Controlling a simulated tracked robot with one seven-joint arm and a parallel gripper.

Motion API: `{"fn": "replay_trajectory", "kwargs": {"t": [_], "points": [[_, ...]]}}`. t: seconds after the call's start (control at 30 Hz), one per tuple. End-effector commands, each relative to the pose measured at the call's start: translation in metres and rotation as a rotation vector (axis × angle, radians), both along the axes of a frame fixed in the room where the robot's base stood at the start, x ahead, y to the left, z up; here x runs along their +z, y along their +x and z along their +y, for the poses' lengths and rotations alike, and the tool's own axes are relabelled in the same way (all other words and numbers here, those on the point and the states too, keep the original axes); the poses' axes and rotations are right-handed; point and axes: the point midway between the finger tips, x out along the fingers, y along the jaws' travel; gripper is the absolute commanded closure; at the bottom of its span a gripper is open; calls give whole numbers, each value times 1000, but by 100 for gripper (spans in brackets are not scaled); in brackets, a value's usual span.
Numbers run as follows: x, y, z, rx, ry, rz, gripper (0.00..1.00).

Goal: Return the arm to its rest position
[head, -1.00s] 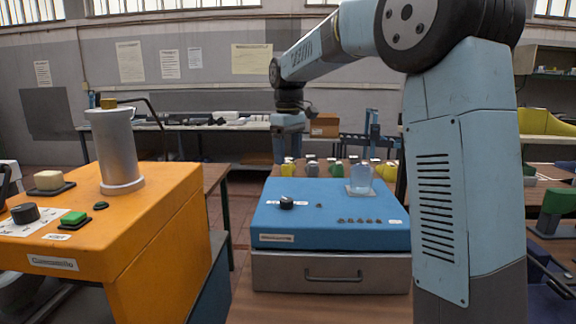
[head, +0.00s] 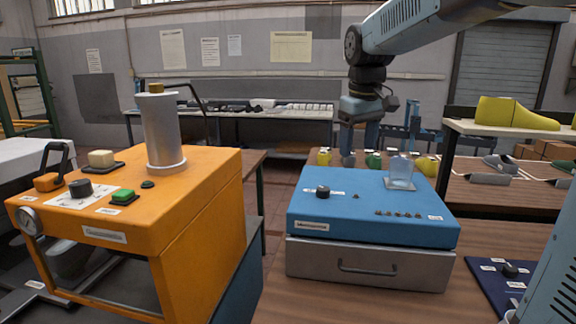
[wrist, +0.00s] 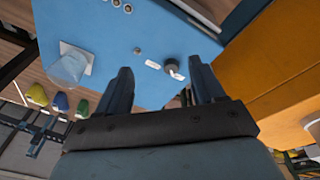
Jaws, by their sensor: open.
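My gripper (head: 360,138) hangs from the arm behind the blue box (head: 330,206) in the head view, with its fingers pointing down. In the wrist view my gripper (wrist: 160,88) shows two dark fingers apart with nothing between them. The top of the blue box (wrist: 150,40) lies beyond the fingertips, with a dark knob (wrist: 172,68) on it. My arm (head: 420,25) reaches across the upper right of the head view.
A clear cup (head: 401,172) stands on the blue box. An orange machine (head: 200,215) with a grey cylinder (head: 162,130) stands at the left. Several coloured lasts (head: 373,160) are behind the box. A yellow last (head: 515,115) sits on a shelf at right.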

Motion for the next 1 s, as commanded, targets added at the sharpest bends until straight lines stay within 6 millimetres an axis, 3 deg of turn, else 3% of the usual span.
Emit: {"fn": "replay_trajectory", "kwargs": {"t": [0.03,0.27,0.6,0.8,1.0], "points": [[1,-16,-6,-27,4,-20,32],[-7,-77,-30,-158,35,-107,32],[-40,-164,-57,-346,104,-232,32],[-64,-202,-67,-434,148,-291,32],[-77,-218,-71,-474,171,-317,32]]}}
